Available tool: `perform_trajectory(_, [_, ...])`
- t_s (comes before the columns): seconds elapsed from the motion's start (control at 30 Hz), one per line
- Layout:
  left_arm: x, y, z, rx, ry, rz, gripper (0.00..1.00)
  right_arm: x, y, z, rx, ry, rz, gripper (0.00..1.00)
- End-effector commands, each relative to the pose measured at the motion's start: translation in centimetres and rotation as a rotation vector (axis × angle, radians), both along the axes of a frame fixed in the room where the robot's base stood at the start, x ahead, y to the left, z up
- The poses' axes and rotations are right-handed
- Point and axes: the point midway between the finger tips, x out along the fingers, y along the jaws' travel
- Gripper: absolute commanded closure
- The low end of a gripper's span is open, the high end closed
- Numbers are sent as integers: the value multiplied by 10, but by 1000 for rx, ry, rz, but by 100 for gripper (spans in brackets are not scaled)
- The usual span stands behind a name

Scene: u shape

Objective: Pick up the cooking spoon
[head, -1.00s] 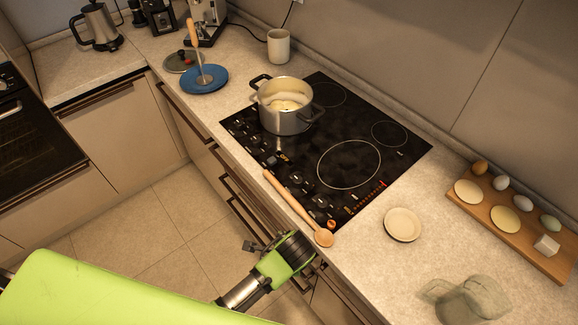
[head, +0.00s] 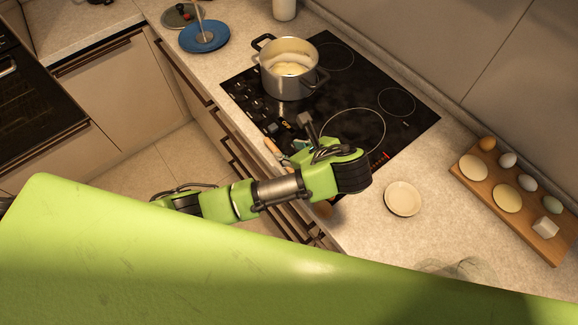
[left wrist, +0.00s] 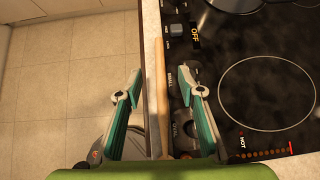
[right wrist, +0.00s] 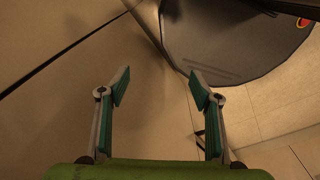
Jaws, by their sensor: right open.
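The wooden cooking spoon lies along the counter's front edge beside the cooktop. In the head view, part of its handle (head: 270,147) shows and my left arm hides much of the rest. In the left wrist view, the spoon's handle (left wrist: 161,50) runs lengthwise between the two fingers of my left gripper (left wrist: 161,82). This gripper is open, with a gap on both sides of the handle. In the head view, my left gripper (head: 295,149) is over the cooktop's front edge. My right gripper (right wrist: 160,88) is open and empty in the right wrist view, away from the spoon.
A pot (head: 288,70) stands on the black cooktop (head: 395,125). A small plate (head: 403,198) lies right of the cooktop, and a wooden board (head: 541,242) with eggs is farther right. A blue plate (head: 189,40) is at the back left. Drawer handles line the counter front.

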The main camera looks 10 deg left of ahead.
Motion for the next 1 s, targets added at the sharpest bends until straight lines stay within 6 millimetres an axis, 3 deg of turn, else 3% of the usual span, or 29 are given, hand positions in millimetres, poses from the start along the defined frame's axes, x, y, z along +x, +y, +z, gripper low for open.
perform_trajectory(0.03, [6,8,-14,6,-2,2,65,1,0,-13,0,-1,0,42])
perform_trajectory(0.13, [15,19,-29,3,-3,4,65,1,0,-26,0,-1,0,42])
perform_trajectory(0.2, [19,24,-30,1,3,4,65,1,0,-14,0,0,0,42])
perform_trajectory(0.43, [27,32,-42,-2,1,3,65,0,0,-10,0,0,0,42])
perform_trajectory(0.67, [38,48,-63,0,2,5,65,0,0,7,0,0,0,42])
perform_trajectory(0.8, [46,56,-77,-1,2,3,65,0,0,8,0,0,0,42])
perform_trajectory(1.0, [48,58,-81,-4,0,1,65,0,0,8,0,0,-1,42])
